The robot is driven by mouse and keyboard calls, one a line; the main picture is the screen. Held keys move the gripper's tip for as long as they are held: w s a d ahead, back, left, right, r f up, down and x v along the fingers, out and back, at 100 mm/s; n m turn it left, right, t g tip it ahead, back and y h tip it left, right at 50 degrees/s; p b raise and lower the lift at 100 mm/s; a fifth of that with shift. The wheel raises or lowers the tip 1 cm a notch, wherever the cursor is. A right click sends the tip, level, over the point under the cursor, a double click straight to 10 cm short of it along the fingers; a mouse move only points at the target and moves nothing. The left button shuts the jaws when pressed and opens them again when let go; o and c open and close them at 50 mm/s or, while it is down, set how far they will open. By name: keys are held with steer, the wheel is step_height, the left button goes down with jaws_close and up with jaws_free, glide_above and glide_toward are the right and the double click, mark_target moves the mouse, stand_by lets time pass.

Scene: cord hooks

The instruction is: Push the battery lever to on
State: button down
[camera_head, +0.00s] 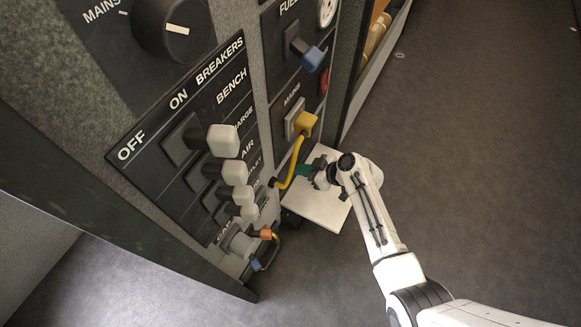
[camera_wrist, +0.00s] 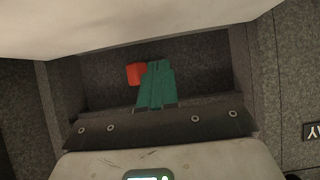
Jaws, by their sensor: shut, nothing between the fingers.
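No label reading "battery" can be read in either view, so I cannot tell for sure which lever it names. In the wrist view, a small red-orange block (camera_wrist: 135,74) sits in a dark recess, just left of my gripper's tips; it may be the lever, and I cannot tell whether they touch. My gripper (camera_wrist: 157,68) has teal fingers pressed together, with nothing between them. In the head view, my gripper (camera_head: 304,170) is low by the panel's right side, above a pale board, with its front partly hidden.
A breaker panel (camera_head: 150,160) marked OFF and ON carries several pale levers (camera_head: 223,141). A blue-tipped lever (camera_head: 309,56) and a yellow plug with cord (camera_head: 304,123) are to its right. The pale board (camera_head: 322,209) lies under my gripper. Open floor (camera_head: 480,150) is at right.

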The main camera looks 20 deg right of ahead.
steer(key=shift+p+v, duration=1.35)
steer(key=shift+v, duration=1.1)
